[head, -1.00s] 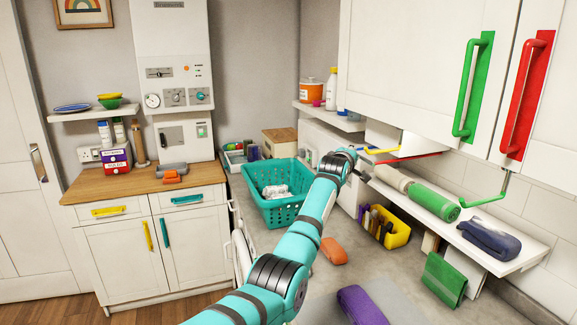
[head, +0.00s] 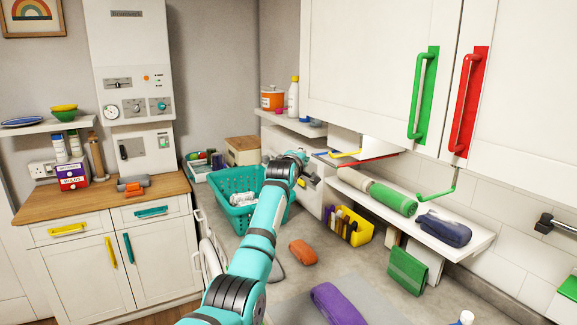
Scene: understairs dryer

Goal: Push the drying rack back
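Thin coloured bars under the white wall cabinet appear to be the drying rack: a yellow bar (head: 345,154), a red bar (head: 368,161) and a green hooked bar (head: 437,195). Most of its frame is hidden under the cabinet, and I cannot tell how far out it stands. My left arm, teal with dark joints, reaches up from the bottom. My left gripper (head: 307,181) is left of the yellow bar, over the area between the basket and the wall shelf. Its fingers are too small to show whether they are open. My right gripper is not in view.
A teal basket (head: 226,211) stands behind my arm. A wall shelf (head: 470,243) holds a green roll (head: 395,200) and a dark pouch (head: 444,229). A yellow bin (head: 354,234), orange item (head: 302,252) and purple cloth (head: 337,305) are on the counter.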

